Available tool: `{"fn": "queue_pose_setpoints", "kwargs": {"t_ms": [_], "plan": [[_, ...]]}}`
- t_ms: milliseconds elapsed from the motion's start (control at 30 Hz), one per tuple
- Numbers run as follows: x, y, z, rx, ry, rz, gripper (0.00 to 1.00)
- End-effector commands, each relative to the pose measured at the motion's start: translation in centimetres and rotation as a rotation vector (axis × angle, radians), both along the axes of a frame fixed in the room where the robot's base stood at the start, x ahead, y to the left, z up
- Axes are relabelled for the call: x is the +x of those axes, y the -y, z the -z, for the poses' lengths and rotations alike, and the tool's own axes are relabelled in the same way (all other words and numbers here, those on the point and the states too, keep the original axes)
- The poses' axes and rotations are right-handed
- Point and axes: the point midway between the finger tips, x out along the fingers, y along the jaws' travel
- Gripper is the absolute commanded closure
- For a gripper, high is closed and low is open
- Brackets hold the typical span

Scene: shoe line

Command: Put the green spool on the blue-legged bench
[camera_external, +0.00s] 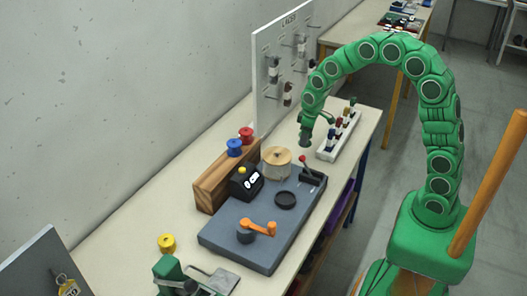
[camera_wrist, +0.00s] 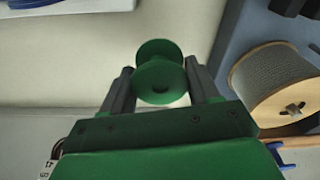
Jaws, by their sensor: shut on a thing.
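The green spool (camera_wrist: 155,50) is between the two dark fingers of my gripper (camera_wrist: 158,72) in the wrist view. My gripper is shut on it. In the external view my gripper (camera_external: 306,138) points down over the far part of the bench (camera_external: 130,238), between the wooden reel and a white rack. This bench has a blue leg (camera_external: 363,160) at its far right end. The green spool is hard to tell from my green gripper there. I cannot tell its height above the bench top.
A grey board (camera_external: 225,232) with an orange crank (camera_external: 258,227) fills the bench middle. The wooden reel (camera_external: 277,157) also shows in the wrist view (camera_wrist: 285,90). Red and blue spools (camera_external: 234,147) top a wooden block; a yellow spool (camera_external: 167,243) stands nearer. A white rack (camera_external: 340,135) holds several coloured items.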

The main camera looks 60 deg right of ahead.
Motion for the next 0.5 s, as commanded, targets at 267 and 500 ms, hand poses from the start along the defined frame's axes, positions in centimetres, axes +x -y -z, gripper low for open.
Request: {"fn": "queue_pose_setpoints", "kwargs": {"t_ms": [267, 500], "plan": [[2.2, 0.3, 2.8, 0.000, -0.002, 0.000, 0.70], [3.3, 0.5, 4.0, 0.000, 0.000, 0.000, 0.70]]}}
